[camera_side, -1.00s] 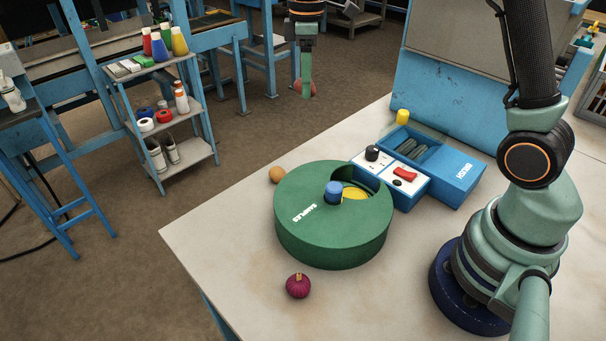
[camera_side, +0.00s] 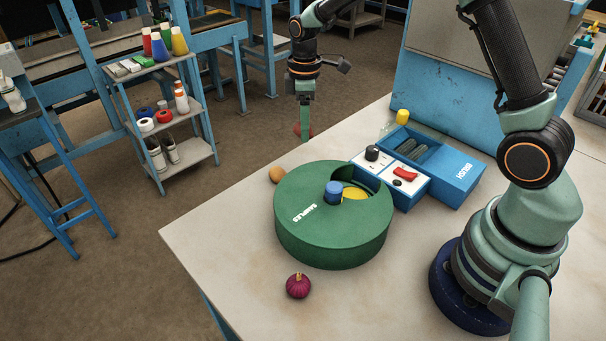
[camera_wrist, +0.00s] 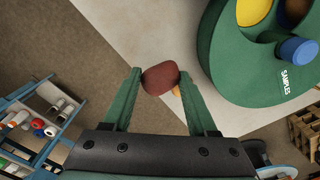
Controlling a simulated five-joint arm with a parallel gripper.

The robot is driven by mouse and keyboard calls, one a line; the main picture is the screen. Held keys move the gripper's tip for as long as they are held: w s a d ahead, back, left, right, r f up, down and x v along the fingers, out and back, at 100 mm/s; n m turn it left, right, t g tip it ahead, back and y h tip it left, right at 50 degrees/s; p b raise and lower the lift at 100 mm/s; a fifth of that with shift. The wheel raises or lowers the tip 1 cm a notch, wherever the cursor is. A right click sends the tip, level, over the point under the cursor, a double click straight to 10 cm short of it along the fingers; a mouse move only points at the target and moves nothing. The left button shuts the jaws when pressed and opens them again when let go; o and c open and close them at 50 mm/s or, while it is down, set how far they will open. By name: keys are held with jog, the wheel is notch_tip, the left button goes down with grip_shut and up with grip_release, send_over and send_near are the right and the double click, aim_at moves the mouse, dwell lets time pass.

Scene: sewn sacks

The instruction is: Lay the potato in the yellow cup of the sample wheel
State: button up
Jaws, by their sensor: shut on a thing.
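My gripper (camera_side: 304,128) is shut on a reddish-brown lump, the potato (camera_wrist: 160,78), held between the fingertips in the wrist view. In the side view the potato (camera_side: 298,130) is partly hidden by a finger and hangs in the air beyond the sample wheel. The sample wheel is a green drum (camera_side: 330,240) marked SAMPLES, with a blue knob (camera_side: 333,190) on top. The yellow cup (camera_side: 354,194) shows through the opening in its cover; the wrist view also shows this cup (camera_wrist: 254,11), with a dark brown area beside it.
A tan round thing (camera_side: 276,175) lies beside the drum's far left side. A purple onion-like thing (camera_side: 298,286) lies in front of the drum. A blue and white control box (camera_side: 402,178) with a red switch stands close to the drum's right. The table's left corner is clear.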

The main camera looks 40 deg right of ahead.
notch_tip(320, 180, down, 8)
jog(key=shift+f, duration=0.2)
jog(key=shift+f, duration=0.15)
dwell(0.4)
jog(key=o, duration=1.3)
